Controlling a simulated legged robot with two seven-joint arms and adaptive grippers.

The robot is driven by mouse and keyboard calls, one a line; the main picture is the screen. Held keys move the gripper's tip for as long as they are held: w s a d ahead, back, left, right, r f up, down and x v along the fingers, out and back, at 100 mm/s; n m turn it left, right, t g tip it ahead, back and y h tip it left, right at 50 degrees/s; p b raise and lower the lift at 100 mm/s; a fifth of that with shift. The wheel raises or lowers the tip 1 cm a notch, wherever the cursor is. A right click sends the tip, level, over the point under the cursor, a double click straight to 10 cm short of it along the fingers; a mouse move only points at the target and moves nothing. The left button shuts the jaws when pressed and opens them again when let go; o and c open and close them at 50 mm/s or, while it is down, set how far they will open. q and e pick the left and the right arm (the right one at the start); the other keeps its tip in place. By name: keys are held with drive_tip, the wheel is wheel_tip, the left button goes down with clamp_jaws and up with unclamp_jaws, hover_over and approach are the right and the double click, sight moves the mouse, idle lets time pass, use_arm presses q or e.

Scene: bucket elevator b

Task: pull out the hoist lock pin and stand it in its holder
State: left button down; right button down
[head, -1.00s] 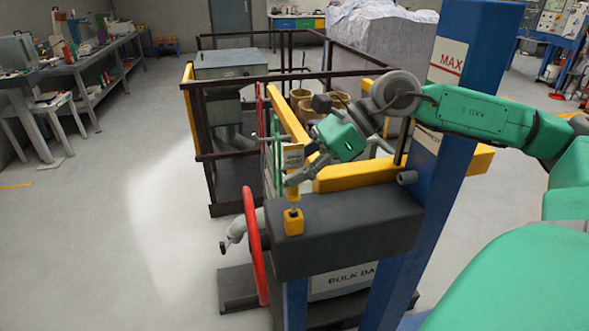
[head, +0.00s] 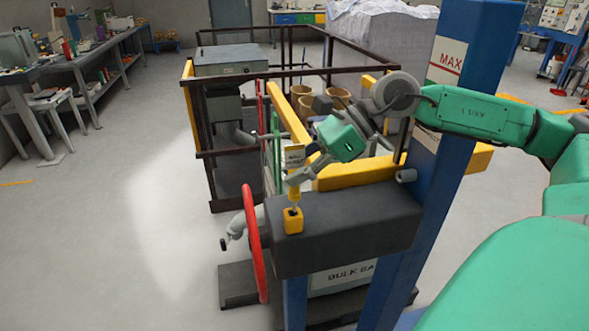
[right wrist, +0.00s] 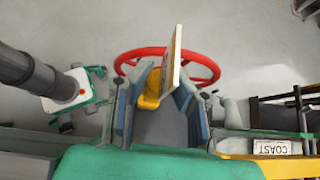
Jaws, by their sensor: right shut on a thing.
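The yellow lock pin (head: 294,194) stands upright, its lower end at the yellow block-shaped holder (head: 293,222) on top of the dark grey housing. I cannot tell how deep it sits in the block. A pale tag (head: 293,156) stands up above the pin. My right gripper (head: 294,178) reaches in from the right and is shut on the upper part of the pin. In the right wrist view, the fingers (right wrist: 160,90) flank the tag, with yellow (right wrist: 148,102) showing between them; they partly hide the pin. My left gripper is out of view.
A red handwheel (head: 252,245) stands left of the dark grey housing (head: 345,222). A blue column (head: 425,150) rises to the right, near my forearm. Yellow bars (head: 355,174) and brown railings (head: 205,160) lie behind.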

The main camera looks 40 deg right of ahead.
sight(297, 195)
drive_tip(key=shift+a+p, duration=0.25)
drive_tip(key=shift+p, duration=0.05)
idle(0.7)
drive_tip(key=shift+r+p, duration=0.1)
drive_tip(key=shift+p, duration=0.6)
idle(0.9)
drive_tip(key=shift+f+b, duration=0.9)
drive_tip(key=shift+f, duration=1.05)
drive_tip(key=c, duration=1.4)
unclamp_jaws()
drive_tip(key=shift+c, duration=0.2)
drive_tip(key=shift+d, duration=0.1)
drive_tip(key=shift+s+d+r, duration=0.15)
drive_tip(key=shift+d+r, duration=0.1)
drive_tip(key=shift+r, duration=0.05)
drive_tip(key=v, duration=0.6)
drive_tip(key=shift+d, duration=0.25)
